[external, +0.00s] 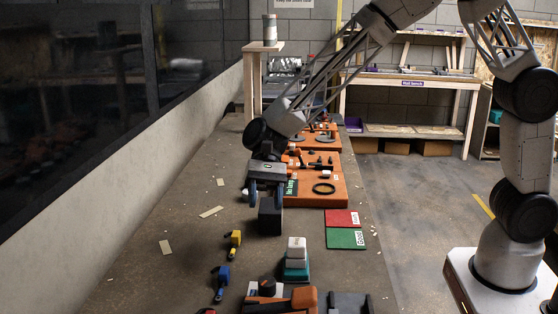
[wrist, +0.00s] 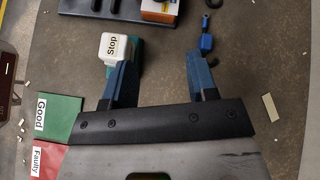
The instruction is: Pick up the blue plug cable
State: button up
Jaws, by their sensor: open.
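The blue plug cable (external: 222,275) lies on the bench at the lower left of the external view, with a dark cord end toward the viewer. In the wrist view the blue plug (wrist: 206,42) lies just beyond the tip of the right-hand finger. My gripper (external: 265,203) is open, pointing down over the bench, farther back and to the right of the plug. Its two blue fingers (wrist: 156,62) stand wide apart in the wrist view, with only bare bench between them. Nothing is held.
A yellow plug (external: 235,240) lies between my gripper and the blue one. A dark block (external: 270,217) shows just below my gripper. A white Stop box (wrist: 115,48) stands near the left finger. Red (external: 342,218) and green (external: 346,238) cards lie right. Bench left is mostly clear.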

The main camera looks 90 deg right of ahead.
aim_at(224, 269)
jog(key=w+f+m+y, duration=0.1)
jog(key=w+f, duration=0.2)
jog(key=w+f+m, duration=0.1)
jog(key=w+f, duration=0.2)
jog(key=w+f+m+t+y, duration=0.1)
jog(key=w+f, duration=0.2)
jog(key=shift+a+m+y, duration=0.25)
jog(key=shift+m+y, duration=0.05)
jog(key=shift+m, duration=0.1)
jog(key=shift+x, duration=3.45)
jog(key=shift+x, duration=2.6)
jog(key=shift+f, duration=0.1)
grip_shut()
